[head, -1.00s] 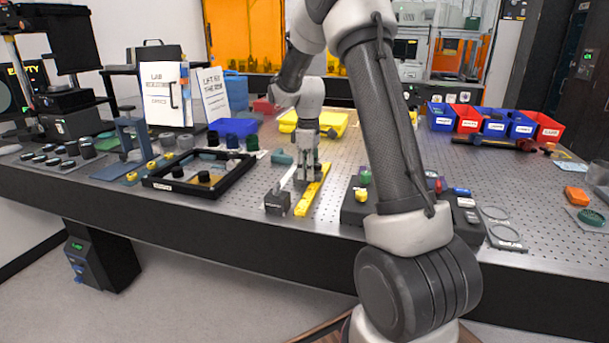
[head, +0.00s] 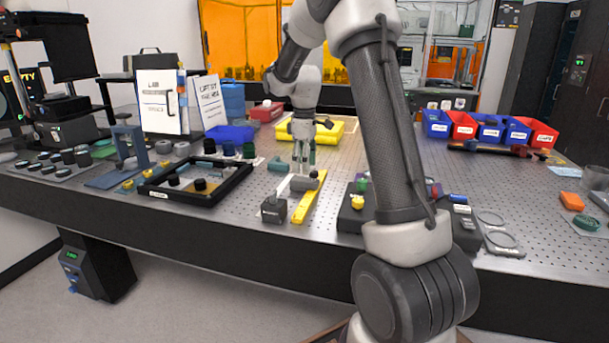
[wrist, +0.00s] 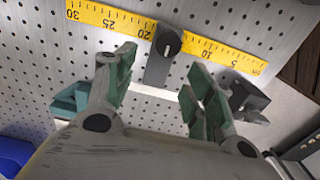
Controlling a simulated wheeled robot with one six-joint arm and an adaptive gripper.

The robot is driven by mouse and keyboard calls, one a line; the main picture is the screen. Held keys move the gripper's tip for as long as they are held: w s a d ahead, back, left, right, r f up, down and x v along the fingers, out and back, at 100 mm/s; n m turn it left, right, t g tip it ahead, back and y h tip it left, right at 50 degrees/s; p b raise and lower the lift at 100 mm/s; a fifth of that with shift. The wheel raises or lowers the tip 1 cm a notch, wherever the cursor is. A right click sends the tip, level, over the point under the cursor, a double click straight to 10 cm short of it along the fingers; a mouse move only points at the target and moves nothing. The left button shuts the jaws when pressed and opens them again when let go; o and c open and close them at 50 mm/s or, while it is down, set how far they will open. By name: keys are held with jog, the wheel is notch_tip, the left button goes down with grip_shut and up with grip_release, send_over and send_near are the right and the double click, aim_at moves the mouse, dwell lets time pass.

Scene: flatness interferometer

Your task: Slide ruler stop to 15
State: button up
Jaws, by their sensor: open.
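The yellow ruler (head: 307,205) lies on the perforated table and also shows in the wrist view (wrist: 222,55), with 30, 25, 20 and 5 readable. The dark grey ruler stop (head: 304,185) lies across it, its knobbed end on the scale. In the wrist view the stop (wrist: 158,70) sits just on the low side of the 20 mark and covers the scale around 15, so its exact reading cannot be told. My gripper (head: 304,166) is open and empty above the stop. In the wrist view its green-padded fingers (wrist: 162,66) appear on either side of the stop's body.
A dark block (head: 273,209) stands beside the ruler's near end. A black-framed tray (head: 226,190) lies to the left and a dark box with coloured knobs (head: 351,220) to the right. A yellow tray (head: 340,134) lies behind.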

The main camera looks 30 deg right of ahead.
aim_at(304, 179)
notch_tip(304, 179, up, 7)
dwell(1.0)
jog(key=s+a+r+m+t, duration=0.1)
jog(key=s+a+m, duration=0.1)
jog(key=s, duration=0.9)
jog(key=s+a+r+m+t, duration=0.1)
jog(key=s+m, duration=0.3)
jog(key=s, duration=0.7)
jog(key=s+a+r+m+t, duration=0.2)
jog(key=s+m, duration=0.1)
jog(key=s, duration=0.7)
jog(key=shift+s+a, duration=0.4)
